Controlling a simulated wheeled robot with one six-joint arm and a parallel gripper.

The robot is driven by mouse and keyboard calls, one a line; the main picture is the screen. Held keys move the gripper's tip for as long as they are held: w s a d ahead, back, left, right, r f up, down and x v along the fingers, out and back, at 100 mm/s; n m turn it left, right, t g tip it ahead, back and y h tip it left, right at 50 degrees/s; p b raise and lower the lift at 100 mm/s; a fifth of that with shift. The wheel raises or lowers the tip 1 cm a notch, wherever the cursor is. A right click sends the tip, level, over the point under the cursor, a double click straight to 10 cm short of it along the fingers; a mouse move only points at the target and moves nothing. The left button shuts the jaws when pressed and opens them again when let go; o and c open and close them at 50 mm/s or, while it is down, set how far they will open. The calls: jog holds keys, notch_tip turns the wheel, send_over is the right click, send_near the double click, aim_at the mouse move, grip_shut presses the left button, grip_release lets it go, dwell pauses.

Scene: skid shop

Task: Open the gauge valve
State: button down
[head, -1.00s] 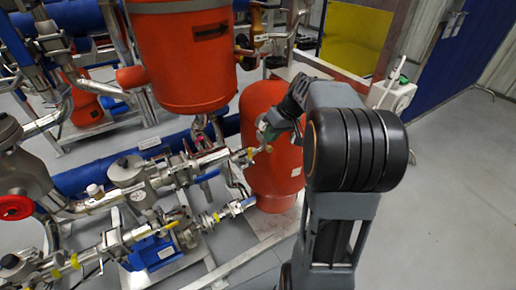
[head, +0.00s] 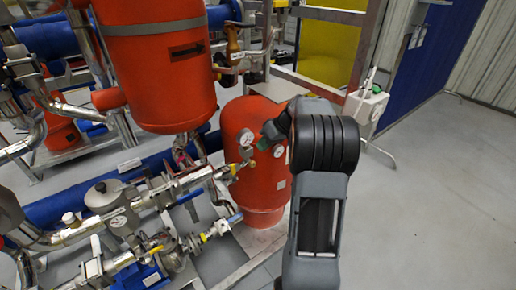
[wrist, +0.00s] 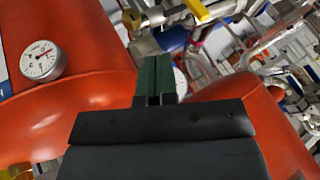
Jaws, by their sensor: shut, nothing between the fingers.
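White round gauges show on the small orange tank (head: 262,180) in the head view: one gauge (head: 246,137) at the left and one gauge (head: 278,151) lower right. In the wrist view one gauge (wrist: 41,60) is clear at the left; another gauge (wrist: 181,82) is partly hidden behind my fingers. A yellow lever (head: 232,168) sits on the pipe just left of the tank; a yellow lever (wrist: 198,10) also shows at the top of the wrist view. I cannot tell which valve is the gauge valve. My gripper (wrist: 158,62) is shut and empty, its green fingers together near the gauges.
A large orange vessel (head: 155,65) hangs above and left of the small tank. Silver pipes, a pump (head: 143,279) and metal frames crowd the left. The grey floor (head: 440,210) at the right is open. A white box (head: 365,105) stands behind my arm.

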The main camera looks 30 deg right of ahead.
aim_at(234, 174)
jog(key=w+a+f+p, duration=0.1)
jog(key=w+a+f, duration=0.1)
jog(key=a+f, duration=0.4)
jog(key=shift+a+f+p, duration=0.15)
jog(key=shift+a+p, duration=0.15)
jog(key=shift+a, duration=0.75)
jog(key=shift+a, duration=0.15)
jog(key=shift+a+h, duration=0.1)
jog(key=shift+h, duration=0.2)
